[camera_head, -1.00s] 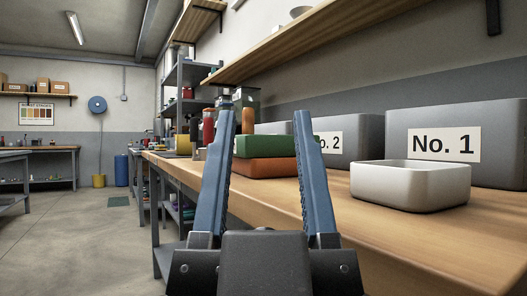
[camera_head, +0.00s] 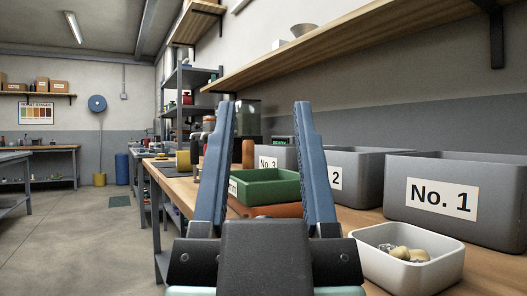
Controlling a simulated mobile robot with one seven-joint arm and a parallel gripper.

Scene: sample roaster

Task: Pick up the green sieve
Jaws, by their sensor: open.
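The green sieve (camera_head: 268,193) looks like a shallow rectangular green tray. It sits on top of an orange tray (camera_head: 277,211) on the wooden bench, and its inside is partly visible from above. My gripper (camera_head: 262,104) is open, its two blue fingers pointing up in the picture. The sieve shows in the gap between the fingers, beyond them. I see no contact between fingers and sieve.
A white tray (camera_head: 378,271) holding a few pale and dark lumps stands at the right front. Grey bins No. 1 (camera_head: 490,218), No. 2 (camera_head: 372,165) and No. 3 line the wall. A wooden shelf (camera_head: 345,50) hangs above. Open floor (camera_head: 75,235) lies left.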

